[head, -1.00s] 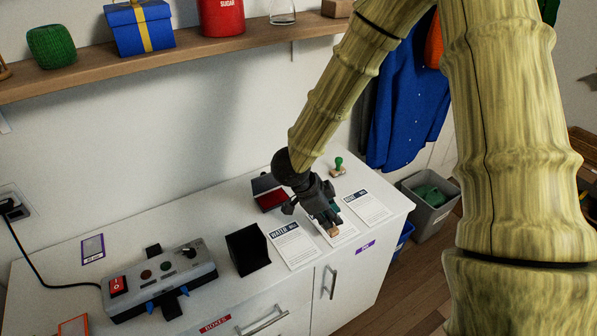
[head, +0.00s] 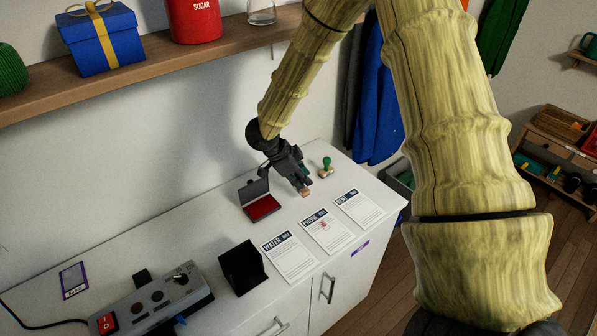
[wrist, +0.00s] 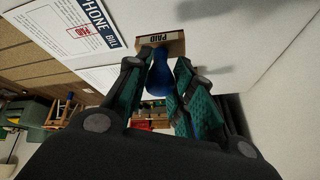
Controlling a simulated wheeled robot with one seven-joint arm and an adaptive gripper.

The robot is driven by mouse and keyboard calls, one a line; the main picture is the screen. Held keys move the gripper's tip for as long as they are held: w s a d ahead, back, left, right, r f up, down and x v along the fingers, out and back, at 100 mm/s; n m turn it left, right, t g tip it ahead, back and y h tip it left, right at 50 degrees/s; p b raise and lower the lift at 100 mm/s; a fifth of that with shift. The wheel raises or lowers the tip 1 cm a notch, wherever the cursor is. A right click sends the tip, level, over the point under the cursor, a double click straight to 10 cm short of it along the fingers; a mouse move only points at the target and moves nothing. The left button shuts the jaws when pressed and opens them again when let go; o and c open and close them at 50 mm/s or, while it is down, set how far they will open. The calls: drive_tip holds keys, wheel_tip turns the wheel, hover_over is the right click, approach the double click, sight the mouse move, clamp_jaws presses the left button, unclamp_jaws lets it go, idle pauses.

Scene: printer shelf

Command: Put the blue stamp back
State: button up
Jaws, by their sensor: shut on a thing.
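My gripper (head: 300,183) is shut on the blue stamp (wrist: 160,75). In the wrist view the stamp's blue handle sits between the teal finger pads, and its wooden base (wrist: 162,42) marked PAID points away from my palm. In the head view the wooden base (head: 305,192) shows just below my fingertips, beside the green stamp (head: 326,167). I cannot tell whether the base touches the cabinet top. The open red ink pad (head: 264,207) lies to the left of my gripper. The phone bill (head: 327,232) bears a red mark, readable as PAID in the wrist view.
The water bill (head: 289,258) and rent bill (head: 358,208) lie on either side of the phone bill. A black stand (head: 243,267) and a grey switch box (head: 150,308) are further left. A wooden shelf (head: 170,68) runs above the cabinet top (head: 200,232).

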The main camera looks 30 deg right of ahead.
drive_tip(key=shift+w+d+f+p, duration=0.45)
drive_tip(key=shift+w+f, duration=0.2)
drive_tip(key=shift+w, duration=0.15)
drive_tip(key=shift+w+d+f+p, duration=0.4)
drive_tip(key=shift+w+f, duration=0.3)
drive_tip(key=shift+w, duration=0.05)
drive_tip(key=shift+w+d+f+p, duration=0.45)
drive_tip(key=shift+w+f, duration=0.2)
drive_tip(key=shift+w, duration=0.15)
drive_tip(key=o, duration=0.8)
drive_tip(key=shift+a+f, duration=0.1)
drive_tip(key=shift+b+v, duration=1)
drive_tip(key=shift+v, duration=2.85)
